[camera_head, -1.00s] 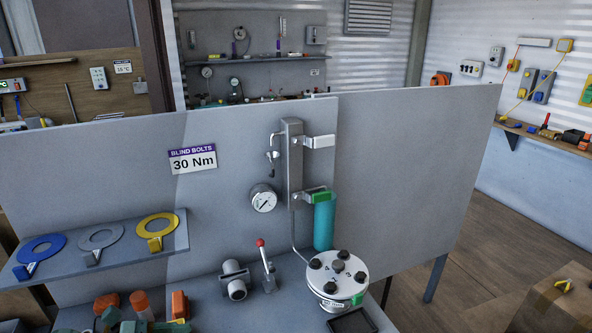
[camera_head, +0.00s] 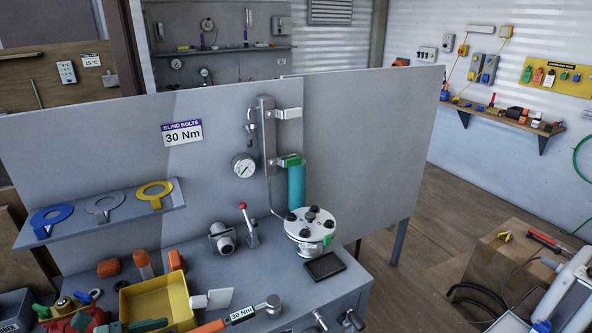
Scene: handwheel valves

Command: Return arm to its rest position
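Neither of my grippers is in view, and I cannot make out either arm for certain. The workbench (camera_head: 352,281) stands ahead with a grey upright panel (camera_head: 365,150) behind it. On the bench is a round white flange (camera_head: 311,222) with several dark bolts on top. A teal cylinder (camera_head: 296,187) is clipped to the panel behind it. A pressure gauge (camera_head: 244,166) hangs on the panel above a red-tipped lever (camera_head: 247,222) and a grey pipe fitting (camera_head: 222,238).
A yellow bin (camera_head: 158,302) stands on the bench's left. A shelf (camera_head: 100,218) holds blue, grey and yellow rings. A black tray (camera_head: 325,267) lies by the flange. A cardboard box (camera_head: 482,264) and a partly cut-off white-and-blue object (camera_head: 570,300) are at lower right. Floor shows between bench and box.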

